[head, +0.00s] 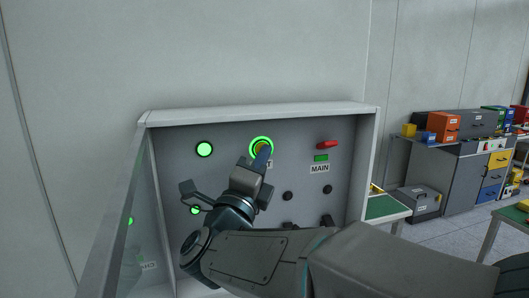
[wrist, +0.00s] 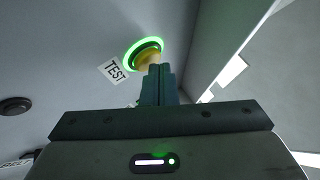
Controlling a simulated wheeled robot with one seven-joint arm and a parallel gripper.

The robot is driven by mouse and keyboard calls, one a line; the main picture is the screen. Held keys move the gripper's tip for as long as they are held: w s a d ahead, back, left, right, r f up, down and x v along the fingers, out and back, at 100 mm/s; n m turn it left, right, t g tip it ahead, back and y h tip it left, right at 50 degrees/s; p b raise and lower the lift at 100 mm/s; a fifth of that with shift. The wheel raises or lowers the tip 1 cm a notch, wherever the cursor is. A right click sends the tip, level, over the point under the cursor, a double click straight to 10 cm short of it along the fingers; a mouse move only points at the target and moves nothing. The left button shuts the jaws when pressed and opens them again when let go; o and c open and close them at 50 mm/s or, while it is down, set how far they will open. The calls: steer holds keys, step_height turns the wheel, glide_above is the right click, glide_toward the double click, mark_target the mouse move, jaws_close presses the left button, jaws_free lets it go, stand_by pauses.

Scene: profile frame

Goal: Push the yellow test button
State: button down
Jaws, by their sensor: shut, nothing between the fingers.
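The yellow test button (head: 261,147) sits on the grey panel inside the box and has a bright green lit ring around it. It also shows in the wrist view (wrist: 148,58), beside a label reading TEST (wrist: 114,71). My gripper (head: 266,152) is shut and empty, with its fingertips right at the button. In the wrist view my fingertips (wrist: 160,69) overlap the button's lower right part. I cannot tell whether they touch it. My fingers hide part of the button in both views.
The panel (head: 300,140) also carries a green lamp (head: 204,149), a red handle (head: 328,145), a MAIN label (head: 320,168) and dark knobs (head: 287,195). An open clear door (head: 112,215) stands at the left. Benches with bins (head: 460,175) stand at the right.

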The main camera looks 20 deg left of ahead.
steer(key=shift+s+d+b, duration=0.5)
steer(key=shift+s+b, duration=0.3)
steer(key=shift+b, duration=0.15)
steer(key=s+d+b, duration=0.1)
steer(key=s+b, duration=0.1)
steer(key=s, duration=0.1)
steer(key=s+d+b, duration=0.1)
steer(key=shift+s+d, duration=0.15)
steer(key=shift+d, duration=0.15)
stand_by(0.5)
